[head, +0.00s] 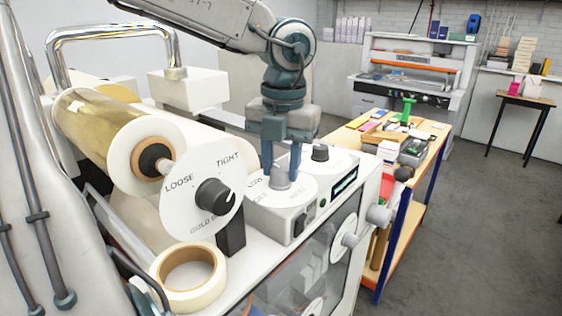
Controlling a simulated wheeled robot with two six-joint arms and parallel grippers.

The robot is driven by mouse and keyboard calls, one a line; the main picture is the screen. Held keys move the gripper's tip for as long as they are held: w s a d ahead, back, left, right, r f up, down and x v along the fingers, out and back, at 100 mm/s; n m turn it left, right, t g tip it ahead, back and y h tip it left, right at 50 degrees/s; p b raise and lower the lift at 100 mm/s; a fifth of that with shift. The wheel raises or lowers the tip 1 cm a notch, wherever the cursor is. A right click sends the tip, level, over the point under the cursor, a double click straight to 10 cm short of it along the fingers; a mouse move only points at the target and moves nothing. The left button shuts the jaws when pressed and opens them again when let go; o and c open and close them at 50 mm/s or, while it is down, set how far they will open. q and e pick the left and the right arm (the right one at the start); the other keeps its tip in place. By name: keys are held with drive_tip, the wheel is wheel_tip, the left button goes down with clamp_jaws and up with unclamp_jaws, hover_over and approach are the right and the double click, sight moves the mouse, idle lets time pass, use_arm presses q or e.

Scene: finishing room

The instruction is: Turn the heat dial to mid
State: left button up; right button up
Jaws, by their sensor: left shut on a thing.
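A white control box (287,222) sits on top of the machine and carries two round dials. The nearer dial has a white disc (262,196) with dark lettering that is too small and covered to read fully, and a grey knob (280,180) at its middle. My left gripper (280,174) comes down from above and is shut on this knob, with a finger on each side. The fingers hide part of the knob, so its pointing direction is unclear. The other dial, behind and to the right, has a black knob (320,152). My right gripper is not in view.
A large LOOSE/TIGHT disc (203,190) with a black knob stands left of the box, before a gold foil roll (102,128). A tape roll (188,276) lies in front. A cluttered workbench (436,130) stands at right; open floor lies beyond.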

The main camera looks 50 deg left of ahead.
use_arm(q)
drive_tip(key=shift+m, duration=1.5)
drive_tip(key=o, duration=1)
